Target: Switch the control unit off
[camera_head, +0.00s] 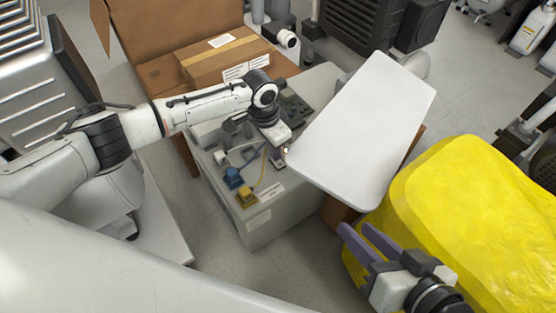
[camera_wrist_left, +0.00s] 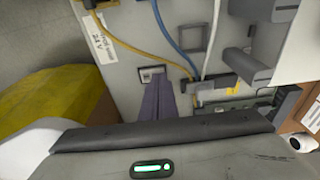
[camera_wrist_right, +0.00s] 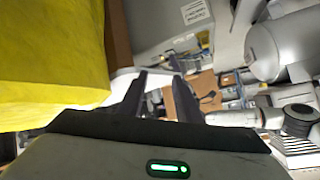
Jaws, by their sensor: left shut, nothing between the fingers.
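The control unit is a grey box (camera_head: 265,228) in the middle of the head view, with blue and yellow cables plugged into its top. It also fills the upper part of the left wrist view (camera_wrist_left: 125,80). A small rectangular switch (camera_wrist_left: 151,74) is set in its panel there. My left gripper (camera_wrist_left: 154,84) is shut and empty, with its purple fingertips right at the switch's lower edge; whether they touch it I cannot tell. In the head view the left gripper (camera_head: 279,160) is over the unit's top, partly hidden by its wrist. My right gripper (camera_head: 356,234) is open and empty, away from the unit.
A white tilted panel (camera_head: 365,125) stands close right of my left gripper. A yellow covered bulk (camera_head: 480,220) lies beside my right gripper. A cardboard box (camera_head: 225,62) is behind the unit. Bare floor (camera_head: 290,262) shows in front of it.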

